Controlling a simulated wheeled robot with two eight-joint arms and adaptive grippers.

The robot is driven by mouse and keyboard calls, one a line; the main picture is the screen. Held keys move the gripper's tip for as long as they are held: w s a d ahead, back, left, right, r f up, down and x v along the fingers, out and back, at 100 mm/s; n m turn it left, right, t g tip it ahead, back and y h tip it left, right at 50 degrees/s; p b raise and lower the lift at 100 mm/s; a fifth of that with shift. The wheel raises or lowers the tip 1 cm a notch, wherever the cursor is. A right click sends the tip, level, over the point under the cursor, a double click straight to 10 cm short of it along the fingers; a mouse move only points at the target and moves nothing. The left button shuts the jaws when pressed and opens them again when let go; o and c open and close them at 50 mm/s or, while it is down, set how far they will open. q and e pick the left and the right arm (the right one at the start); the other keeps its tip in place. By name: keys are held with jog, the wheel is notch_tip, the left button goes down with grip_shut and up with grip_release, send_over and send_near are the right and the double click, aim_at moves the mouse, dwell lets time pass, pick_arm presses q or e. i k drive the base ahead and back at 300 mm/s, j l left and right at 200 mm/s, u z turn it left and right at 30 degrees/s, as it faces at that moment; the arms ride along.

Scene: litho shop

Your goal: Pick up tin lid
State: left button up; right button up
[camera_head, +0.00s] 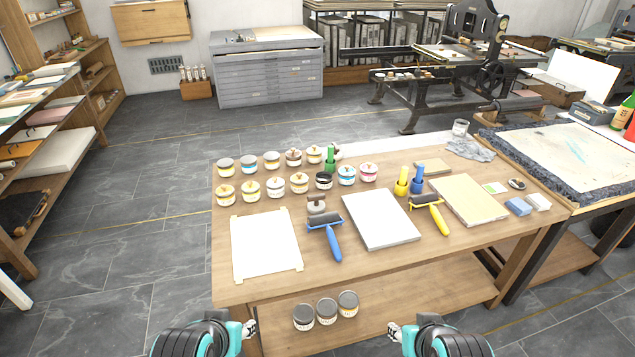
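Several small white-sided tins stand in two rows at the back left of the wooden table, among them a grey-topped tin (225,165) and a red-topped tin (368,171). A tin with a dull grey-brown top (317,206) stands nearer, by the blue roller. Three tins with dark grey lids (326,311) stand on the lower shelf. A small dark round item (516,184) lies at the table's right; I cannot tell if it is a loose lid. My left gripper (249,328) and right gripper (395,331) are at the bottom edge, apart from the tins; their opening is unclear.
The table (225,290) also holds a taped white sheet (266,243), a grey slab (380,219), a blue roller (328,227), a yellow roller (430,211) and a beige slab (467,200). A shelf rack (60,130) stands left. The table's front left edge is clear.

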aim_at(517, 184)
jog(key=i+l, duration=0.25)
jog(key=l, duration=0.4)
jog(key=i+l+u, duration=0.15)
jog(key=l, duration=0.5)
jog(key=i+l, duration=0.3)
jog(key=l, duration=0.35)
jog(key=i+l+u, duration=0.1)
jog(key=l, duration=0.6)
jog(key=i+l+u, duration=0.1)
jog(key=i+l, duration=0.2)
jog(key=l, duration=0.4)
jog(key=i+l, duration=0.15)
jog(key=l, duration=0.55)
jog(key=i+l+u, duration=0.15)
jog(key=l, duration=0.55)
jog(key=i+l, duration=0.15)
jog(key=l, duration=0.55)
